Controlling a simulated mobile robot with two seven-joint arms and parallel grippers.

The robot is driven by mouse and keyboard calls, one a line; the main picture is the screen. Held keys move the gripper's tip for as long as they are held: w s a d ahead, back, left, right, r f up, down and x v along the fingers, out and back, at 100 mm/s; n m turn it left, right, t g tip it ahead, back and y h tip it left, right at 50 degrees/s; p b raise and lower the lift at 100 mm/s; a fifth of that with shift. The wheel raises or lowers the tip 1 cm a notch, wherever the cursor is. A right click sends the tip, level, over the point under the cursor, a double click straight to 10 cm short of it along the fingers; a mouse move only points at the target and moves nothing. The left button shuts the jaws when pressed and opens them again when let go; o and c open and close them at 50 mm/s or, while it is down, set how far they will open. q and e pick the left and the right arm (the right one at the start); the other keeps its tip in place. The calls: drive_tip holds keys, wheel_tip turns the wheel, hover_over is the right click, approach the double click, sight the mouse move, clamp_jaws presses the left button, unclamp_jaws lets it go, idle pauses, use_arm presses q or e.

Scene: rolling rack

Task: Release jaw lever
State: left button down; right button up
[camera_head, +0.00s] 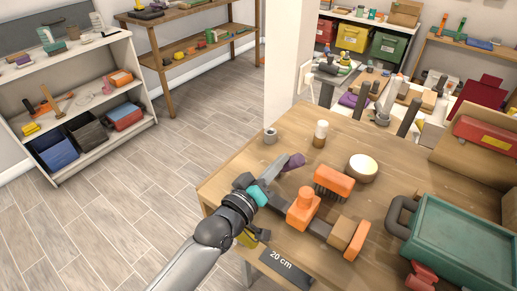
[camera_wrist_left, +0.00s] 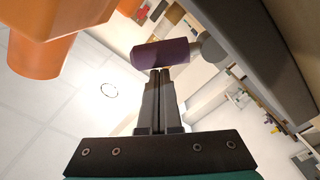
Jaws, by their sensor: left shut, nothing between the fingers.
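An orange and dark bar clamp lies on the wooden table in the head view, with a sliding orange jaw (camera_head: 302,208) and an orange end piece (camera_head: 357,240). A brown block (camera_head: 340,233) sits against the end piece. A purple, handle-like part (camera_head: 293,161) shows near the bar's far end; it also shows in the left wrist view (camera_wrist_left: 160,53), beside a grey round piece (camera_wrist_left: 208,50). My left gripper (camera_head: 279,172) is shut and empty. Its tips (camera_wrist_left: 160,73) appear at the purple part's lower edge; I cannot tell whether they touch.
A teal tray (camera_head: 470,235) stands at the table's right. An orange brush (camera_head: 334,181), a round tin (camera_head: 362,167), a capped bottle (camera_head: 320,134) and a grey cup (camera_head: 270,135) stand behind the clamp. A label plate (camera_head: 286,268) lies at the front edge. Open floor is on the left.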

use_arm(q)
drive_tip(key=shift+s+d+f, duration=0.2)
drive_tip(key=shift+d, duration=0.1)
use_arm(e)
drive_tip(key=shift+r, duration=0.25)
use_arm(q)
drive_tip(key=shift+d, duration=0.1)
